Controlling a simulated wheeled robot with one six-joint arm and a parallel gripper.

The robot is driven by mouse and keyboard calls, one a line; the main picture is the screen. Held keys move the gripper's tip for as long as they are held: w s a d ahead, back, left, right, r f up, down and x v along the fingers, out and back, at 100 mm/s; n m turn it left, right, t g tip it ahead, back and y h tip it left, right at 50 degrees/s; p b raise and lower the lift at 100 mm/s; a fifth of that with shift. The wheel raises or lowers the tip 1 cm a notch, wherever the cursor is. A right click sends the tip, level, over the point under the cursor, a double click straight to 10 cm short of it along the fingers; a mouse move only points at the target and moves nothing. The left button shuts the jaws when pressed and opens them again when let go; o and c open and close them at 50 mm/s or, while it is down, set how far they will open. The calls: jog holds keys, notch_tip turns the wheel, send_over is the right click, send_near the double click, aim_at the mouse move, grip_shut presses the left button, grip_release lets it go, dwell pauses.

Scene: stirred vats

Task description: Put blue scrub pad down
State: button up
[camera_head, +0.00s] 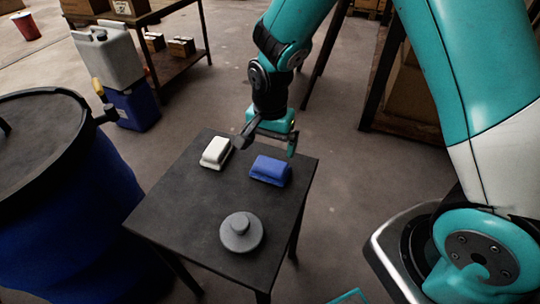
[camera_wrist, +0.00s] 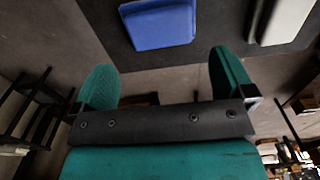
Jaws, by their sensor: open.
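The blue scrub pad (camera_head: 270,170) lies on the dark table (camera_head: 190,215), near its right edge in the head view. It also shows at the top of the wrist view (camera_wrist: 160,24), beyond my fingertips and apart from them. My gripper (camera_head: 268,138) is open and empty, above the table's far edge and behind the pad. In the wrist view the two teal fingers of my gripper (camera_wrist: 160,75) stand wide apart with nothing between them.
A white pad (camera_head: 216,152) lies left of the blue one; it also shows in the wrist view (camera_wrist: 285,20). A grey round knobbed disc (camera_head: 240,232) sits near the table's front. A blue vat (camera_head: 60,220) stands at the left. The table's left part is bare.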

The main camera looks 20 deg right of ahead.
jog(key=s+a+r+n+y, duration=0.1)
jog(key=s+r+n, duration=0.2)
jog(key=r, duration=0.4)
jog(key=s+a+r+n+y, duration=0.1)
jog(key=s+r+n, duration=0.25)
jog(key=r, duration=0.25)
jog(key=s+a+r+n+y, duration=0.1)
jog(key=s+r+n, duration=0.2)
jog(key=s+n, duration=0.2)
jog(key=s+a+r+n+y, duration=0.1)
jog(key=s+r+n, duration=0.3)
jog(key=s, duration=0.5)
jog(key=shift+a+r+n, duration=0.15)
jog(key=shift+a+n, duration=0.1)
jog(key=shift+n, duration=0.1)
jog(key=shift+s, duration=0.1)
